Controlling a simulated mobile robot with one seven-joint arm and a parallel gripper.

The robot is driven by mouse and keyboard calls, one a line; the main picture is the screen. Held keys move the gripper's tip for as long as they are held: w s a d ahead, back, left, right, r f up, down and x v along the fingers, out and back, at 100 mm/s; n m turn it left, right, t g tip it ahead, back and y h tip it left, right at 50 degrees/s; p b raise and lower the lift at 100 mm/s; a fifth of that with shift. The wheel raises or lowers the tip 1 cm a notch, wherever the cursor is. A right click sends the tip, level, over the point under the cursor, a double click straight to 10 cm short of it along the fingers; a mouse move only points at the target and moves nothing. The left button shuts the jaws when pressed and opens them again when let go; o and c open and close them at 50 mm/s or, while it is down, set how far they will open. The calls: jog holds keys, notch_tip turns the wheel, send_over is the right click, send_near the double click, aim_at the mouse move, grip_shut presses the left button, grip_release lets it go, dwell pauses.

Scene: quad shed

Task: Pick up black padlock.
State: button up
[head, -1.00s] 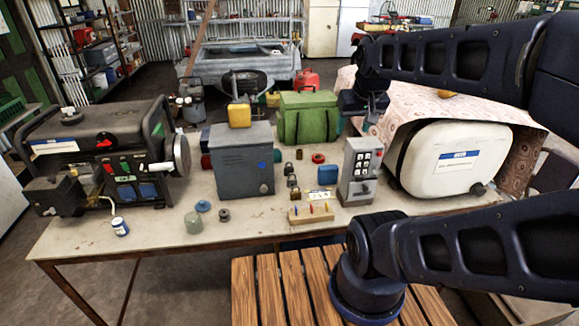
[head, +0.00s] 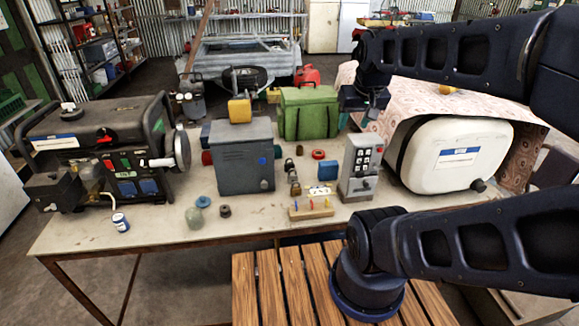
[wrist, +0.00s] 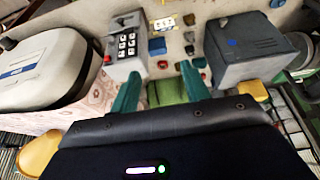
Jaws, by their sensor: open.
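Several small padlock-like items stand in a short column on the workbench between the grey metal cabinet and the keypad box. A dark one (head: 295,188), nearest the front, looks like the black padlock, but they are too small to be sure. In the wrist view the small items lie beyond the fingers, near the top; I cannot tell there which is the black padlock. My gripper (wrist: 160,88) is open, with two teal fingers apart and nothing held. In the head view my gripper (head: 364,106) hangs above the back right of the bench, behind the keypad box and away from the padlocks.
The grey cabinet (head: 243,160) and keypad box (head: 359,168) flank the small items. A blue box (head: 328,170), red ring (head: 318,154) and wooden peg board (head: 311,209) are close by. A green bag (head: 308,114) stands behind; a white tank (head: 455,157) is right. The front bench edge is mostly clear.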

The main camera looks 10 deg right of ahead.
jog(key=shift+w, duration=0.15)
jog(key=n+g, duration=0.5)
jog(key=n, duration=1.4)
send_over(291, 163)
jog(key=f, duration=2.6)
jog(key=shift+w+a, duration=0.2)
jog(key=shift+a, duration=0.1)
jog(key=shift+n, duration=0.3)
notch_tip(291, 163, down, 5)
jog(key=shift+a+r, duration=0.1)
jog(key=shift+s+d+f, duration=0.1)
jog(key=shift+d+f, duration=0.1)
jog(key=shift+f, duration=1.4)
jog(key=shift+s+d+f, duration=0.1)
jog(key=shift+d+f, duration=0.05)
jog(key=shift+f, duration=1.45)
grip_shut()
jog(key=shift+r, duration=0.1)
